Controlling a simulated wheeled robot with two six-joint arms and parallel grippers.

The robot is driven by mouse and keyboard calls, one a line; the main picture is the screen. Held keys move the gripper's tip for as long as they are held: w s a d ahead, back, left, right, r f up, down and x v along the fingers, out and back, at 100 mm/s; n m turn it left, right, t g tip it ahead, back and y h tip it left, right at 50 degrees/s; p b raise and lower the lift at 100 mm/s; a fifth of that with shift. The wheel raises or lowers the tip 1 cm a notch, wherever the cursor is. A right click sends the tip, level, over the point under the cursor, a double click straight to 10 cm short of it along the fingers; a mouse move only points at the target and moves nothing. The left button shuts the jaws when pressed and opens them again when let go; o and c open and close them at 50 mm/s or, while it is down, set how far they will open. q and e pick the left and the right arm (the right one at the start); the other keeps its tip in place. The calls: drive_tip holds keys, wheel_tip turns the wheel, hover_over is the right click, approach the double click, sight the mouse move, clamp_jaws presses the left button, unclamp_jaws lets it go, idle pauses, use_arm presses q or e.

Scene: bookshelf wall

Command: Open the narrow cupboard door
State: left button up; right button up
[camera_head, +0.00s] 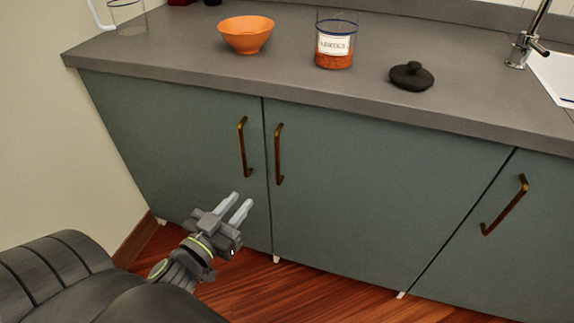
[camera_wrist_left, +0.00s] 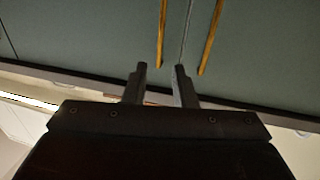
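The left cupboard door (camera_head: 170,140) is grey-green and looks narrower than the door (camera_head: 380,180) beside it. It is shut, flush with its neighbour. Its brass bar handle (camera_head: 244,147) is upright near its right edge. My left gripper (camera_head: 241,198) is in front of this door's lower part, below the handle. Its two fingers are apart with nothing between them. In the left wrist view the open fingers (camera_wrist_left: 160,68) point toward the doors, with one handle (camera_wrist_left: 162,35) and a second handle (camera_wrist_left: 210,38) beyond the tips. My right gripper is not in view.
The neighbouring door's handle (camera_head: 279,154) is close across the seam. A third door's handle (camera_head: 505,205) is at right. The grey worktop (camera_head: 170,55) holds an orange bowl (camera_head: 246,34), a labelled jar (camera_head: 335,40) and a black lid (camera_head: 411,76). A wall (camera_head: 50,150) bounds the left.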

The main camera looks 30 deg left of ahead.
sight(276, 159)
use_arm(q)
drive_tip(key=w, duration=1.1)
drive_tip(key=w+a, duration=0.1)
drive_tip(key=w, duration=0.5)
drive_tip(key=shift+c, duration=0.3)
clamp_jaws()
